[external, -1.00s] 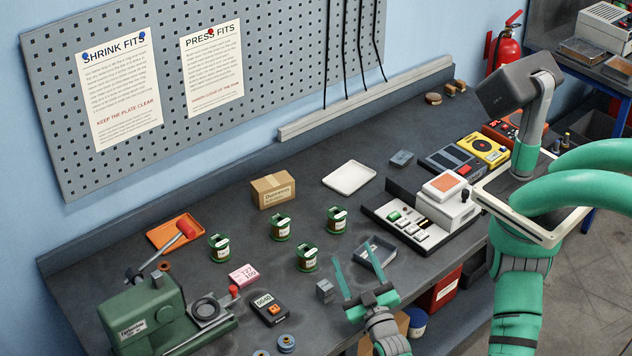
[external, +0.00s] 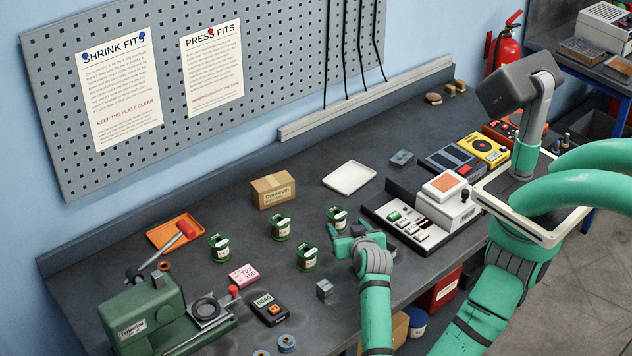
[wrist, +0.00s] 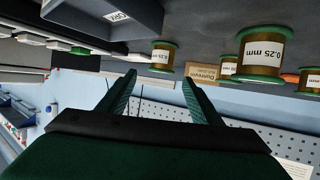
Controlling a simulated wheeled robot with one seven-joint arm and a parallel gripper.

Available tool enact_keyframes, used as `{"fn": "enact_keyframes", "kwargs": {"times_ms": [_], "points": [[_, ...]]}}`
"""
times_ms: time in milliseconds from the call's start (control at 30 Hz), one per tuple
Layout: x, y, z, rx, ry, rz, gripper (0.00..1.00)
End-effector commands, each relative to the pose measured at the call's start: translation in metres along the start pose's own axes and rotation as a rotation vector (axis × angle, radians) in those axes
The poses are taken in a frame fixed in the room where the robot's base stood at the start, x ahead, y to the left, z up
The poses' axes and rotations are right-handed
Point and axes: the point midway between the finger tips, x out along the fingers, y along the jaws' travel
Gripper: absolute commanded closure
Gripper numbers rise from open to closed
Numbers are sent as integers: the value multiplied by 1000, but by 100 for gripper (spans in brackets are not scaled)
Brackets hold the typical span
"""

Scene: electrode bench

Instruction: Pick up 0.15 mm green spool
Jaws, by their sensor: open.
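Several green spools with brown wire stand upright on the bench: a right one (external: 337,218), a near one (external: 307,257), a middle one (external: 280,227) and a left one (external: 219,247). Their labels are too small to read in the external view. In the wrist view, upside down, a large spool (wrist: 264,55) reads 0.25 mm. A smaller one (wrist: 162,57) has a label I cannot read surely. My gripper (external: 338,239) is open and empty, low beside the right spool; its fingers also show in the wrist view (wrist: 159,80). I cannot tell which spool is 0.15 mm.
A grey tray (wrist: 105,15) is close to my gripper, mostly hidden by it in the external view. A small grey block (external: 324,291) stands near the bench edge. A white keyed device (external: 420,215) is right.

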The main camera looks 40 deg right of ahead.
Motion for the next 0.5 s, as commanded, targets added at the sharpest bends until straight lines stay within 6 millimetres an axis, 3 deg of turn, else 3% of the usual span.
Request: {"fn": "enact_keyframes", "kwargs": {"times_ms": [500], "points": [[55, 0, 2, 5, -10, -2, 41]]}}
